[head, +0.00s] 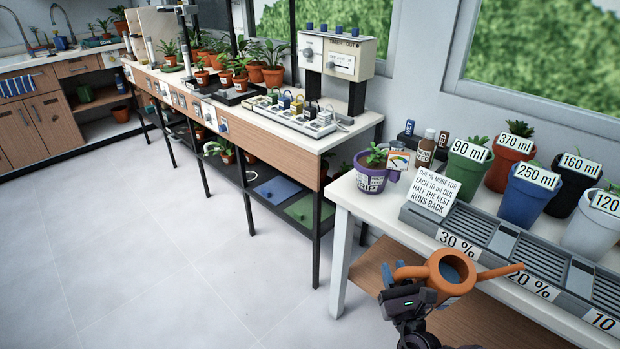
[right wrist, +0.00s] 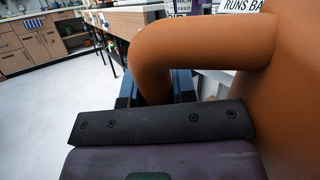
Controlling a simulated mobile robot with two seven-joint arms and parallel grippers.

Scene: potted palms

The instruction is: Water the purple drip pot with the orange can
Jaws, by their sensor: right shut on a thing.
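The orange can (head: 452,277) is held in front of the white table, with its spout pointing right. My right gripper (head: 408,285) is shut on its handle. In the right wrist view, the handle (right wrist: 155,55) curves down between the fingers, and the can's body fills the right side. The purple drip pot (head: 371,177) stands upright on the table's back left corner with a green plant and a label. A small gauge stands beside it. The can is apart from the pot, in front and to its right. My left gripper is not in view.
A card (head: 436,190) leans behind the grey slotted tray (head: 480,228), which carries percent labels. Pots marked 90 ml (head: 468,165), 370 ml (head: 508,160), 250 ml (head: 527,200) and more stand behind. Small bottles (head: 426,148) are near the purple pot. A long wooden bench (head: 270,135) stands left; the floor is clear.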

